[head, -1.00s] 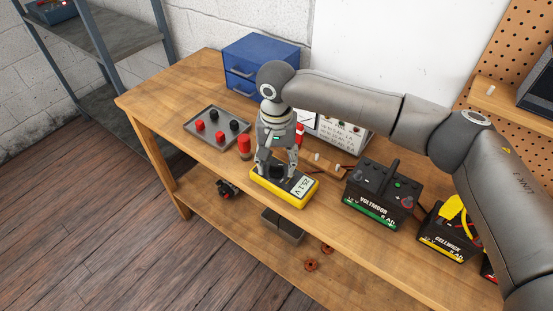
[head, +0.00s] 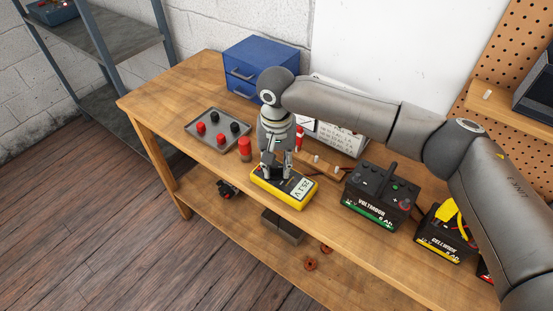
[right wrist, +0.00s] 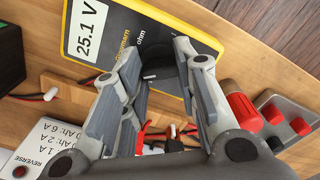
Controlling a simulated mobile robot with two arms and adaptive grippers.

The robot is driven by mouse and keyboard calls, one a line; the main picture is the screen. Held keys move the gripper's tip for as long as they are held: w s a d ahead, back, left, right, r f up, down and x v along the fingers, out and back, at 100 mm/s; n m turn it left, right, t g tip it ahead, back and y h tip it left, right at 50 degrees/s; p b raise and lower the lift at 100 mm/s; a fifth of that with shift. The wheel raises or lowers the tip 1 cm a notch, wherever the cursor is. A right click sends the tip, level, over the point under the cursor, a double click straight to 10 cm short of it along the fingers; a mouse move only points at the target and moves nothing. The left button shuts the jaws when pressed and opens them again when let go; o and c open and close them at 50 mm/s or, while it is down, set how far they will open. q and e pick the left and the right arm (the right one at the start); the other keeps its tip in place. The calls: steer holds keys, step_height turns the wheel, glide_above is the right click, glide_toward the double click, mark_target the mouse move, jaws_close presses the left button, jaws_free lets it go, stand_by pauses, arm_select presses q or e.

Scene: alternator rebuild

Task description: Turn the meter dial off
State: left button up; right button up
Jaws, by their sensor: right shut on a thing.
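The yellow and black meter (head: 297,192) lies flat on the workbench, and its screen reads 25.1 V. It also shows in the right wrist view (right wrist: 118,50), with its dark round dial (right wrist: 160,64) between my fingertips. My right gripper (head: 275,171) points down over the dial end of the meter and is shut on the dial. The fingers show on both sides of the dial in the right wrist view (right wrist: 158,58). The dial's pointer setting cannot be made out. My left gripper is not in view.
A red cylinder (head: 244,149) stands left of the meter. Behind it is a tray (head: 192,129) with red and black knobs. A Voltmoor battery (head: 372,205) stands to the right, a Cellwick battery (head: 437,241) beyond it. A blue drawer box (head: 240,72) stands at the back.

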steer(key=n+p, duration=0.3)
steer(key=shift+s+r+p, duration=0.1)
steer(key=shift+r+p, duration=0.1)
steer(key=shift+p, duration=0.2)
steer(key=shift+n+p, duration=0.75)
steer(key=shift+n, duration=0.35)
steer(key=n+p, duration=0.2)
steer(key=n, duration=0.1)
steer(key=shift+f, duration=0.15)
steer(key=shift+n+p, duration=0.45)
steer(key=shift+n, duration=0.75)
steer(key=shift+f, duration=0.1)
steer(key=o, duration=1)
steer(key=shift+o, duration=0.2)
